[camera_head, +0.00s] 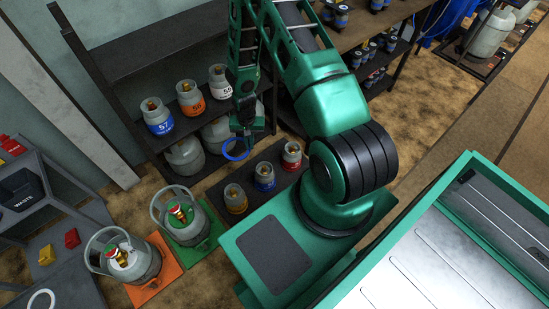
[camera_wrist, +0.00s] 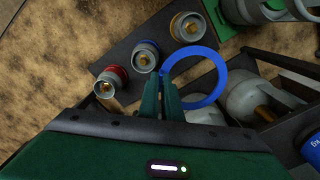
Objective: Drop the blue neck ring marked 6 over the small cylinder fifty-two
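The blue neck ring (camera_head: 226,153) hangs from my gripper (camera_head: 243,131), left of the dark low platform. In the wrist view the fingertips (camera_wrist: 163,82) are closed on one edge of the ring (camera_wrist: 224,76); its mark is not readable. Three small grey cylinders stand upright on the platform: one with a yellow band (camera_head: 236,199), one with a blue band (camera_head: 265,177), one with a red band (camera_head: 291,156). In the wrist view the yellow one (camera_wrist: 187,27) and blue one (camera_wrist: 145,57) are nearest the ring. Their numbers are too small to read, so I cannot tell which is fifty-two.
A dark shelf holds cylinders marked 57 (camera_head: 158,118), an orange-banded one (camera_head: 190,98) and 55 (camera_head: 220,84), with larger ones below. Two big collared cylinders stand on a green plate (camera_head: 207,240) and an orange plate (camera_head: 170,262). A waste bin stands left.

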